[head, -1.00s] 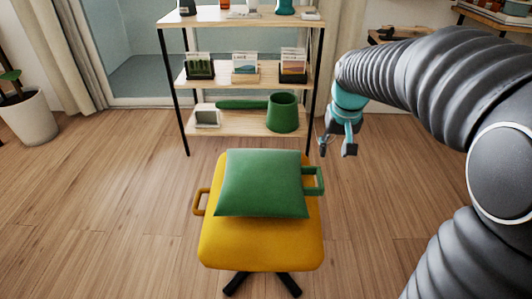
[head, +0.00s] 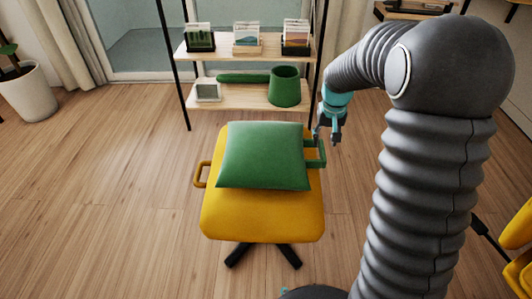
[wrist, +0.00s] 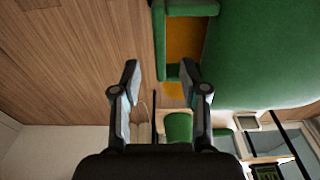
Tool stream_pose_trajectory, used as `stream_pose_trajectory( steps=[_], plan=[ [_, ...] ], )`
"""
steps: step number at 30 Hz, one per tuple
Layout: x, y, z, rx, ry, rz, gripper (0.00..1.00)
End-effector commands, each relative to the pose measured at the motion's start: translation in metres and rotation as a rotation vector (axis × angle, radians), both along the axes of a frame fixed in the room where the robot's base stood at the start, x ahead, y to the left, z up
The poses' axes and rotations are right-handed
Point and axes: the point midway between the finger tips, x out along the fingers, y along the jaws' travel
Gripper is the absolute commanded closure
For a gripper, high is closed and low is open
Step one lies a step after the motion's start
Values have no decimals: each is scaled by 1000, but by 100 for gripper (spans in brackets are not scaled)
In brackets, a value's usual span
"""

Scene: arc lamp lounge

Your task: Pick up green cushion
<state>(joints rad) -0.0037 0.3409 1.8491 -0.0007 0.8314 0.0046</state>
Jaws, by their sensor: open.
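The green cushion (head: 264,156) lies on a yellow stool seat (head: 262,222) in the head view. It has a green loop handle (head: 316,152) on its right side. My gripper (head: 327,139) is just beyond and right of that handle, pointing down. I cannot tell whether that finger touches the handle.
A shelf rack (head: 240,96) stands behind the stool, with a green pot (head: 285,88) on its lower board. The stool has a yellow side handle (head: 201,174) at left. A potted plant (head: 27,92) stands at far left. The wooden floor left of the stool is clear.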

Motion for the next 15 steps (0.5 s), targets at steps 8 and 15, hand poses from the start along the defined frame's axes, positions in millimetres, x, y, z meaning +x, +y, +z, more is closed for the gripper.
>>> stream_pose_trajectory(
  steps=[8,15],
  plan=[
    [-2,0,-24,0,3,1,56],
    [0,0,-53,0,1,1,56]
  ],
)
